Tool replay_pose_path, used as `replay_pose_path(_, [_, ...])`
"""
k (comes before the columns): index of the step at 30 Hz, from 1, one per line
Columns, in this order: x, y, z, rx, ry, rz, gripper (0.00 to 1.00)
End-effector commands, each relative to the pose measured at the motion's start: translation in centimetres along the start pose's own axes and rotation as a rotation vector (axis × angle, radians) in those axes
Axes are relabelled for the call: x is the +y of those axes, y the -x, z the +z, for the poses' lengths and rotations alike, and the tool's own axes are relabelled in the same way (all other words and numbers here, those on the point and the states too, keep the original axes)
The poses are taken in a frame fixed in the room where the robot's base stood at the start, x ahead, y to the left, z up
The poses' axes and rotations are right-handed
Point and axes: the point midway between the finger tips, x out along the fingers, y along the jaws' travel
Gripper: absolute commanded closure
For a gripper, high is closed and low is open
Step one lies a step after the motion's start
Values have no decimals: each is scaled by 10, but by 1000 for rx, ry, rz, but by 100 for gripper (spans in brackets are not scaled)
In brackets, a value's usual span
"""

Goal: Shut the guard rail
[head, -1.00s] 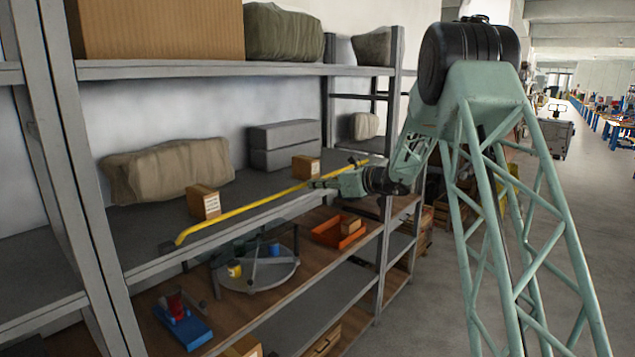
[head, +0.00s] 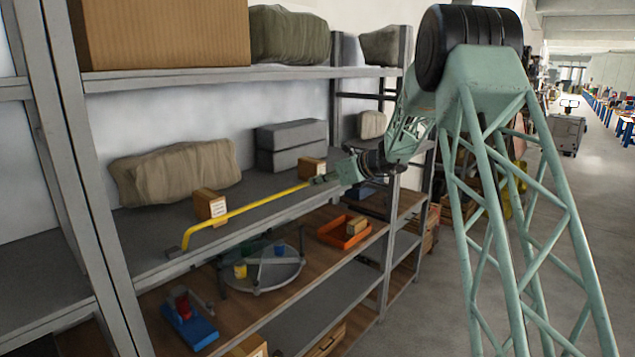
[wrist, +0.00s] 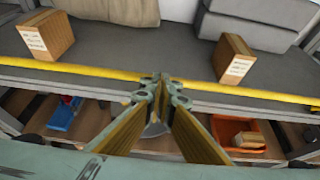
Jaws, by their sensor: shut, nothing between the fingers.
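The guard rail is a yellow bar (head: 250,207) along the front of the middle shelf. Its left end bends down to a small dark bracket (head: 175,252) at the shelf edge. In the wrist view the rail (wrist: 85,70) runs across the picture, just beyond my fingertips. My gripper (head: 318,180) is shut and empty, with its fingertips (wrist: 163,80) at or very near the rail; I cannot tell whether they touch. In the head view my gripper and arm hide the rail's right part.
On the middle shelf (head: 150,232) behind the rail stand two small cartons (head: 209,205) (head: 312,168), a wrapped bundle (head: 175,172) and grey blocks (head: 292,145). Below are a round tray (head: 270,277), an orange bin (head: 338,235) and a blue item (head: 190,328). Shelf posts stand nearby.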

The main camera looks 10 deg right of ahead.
Motion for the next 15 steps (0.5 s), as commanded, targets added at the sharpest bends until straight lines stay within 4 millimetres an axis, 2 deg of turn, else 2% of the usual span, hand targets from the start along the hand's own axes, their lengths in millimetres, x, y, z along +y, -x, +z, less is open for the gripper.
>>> replay_pose_path(15, [8, -16, 30, -2, 2, 2, 100])
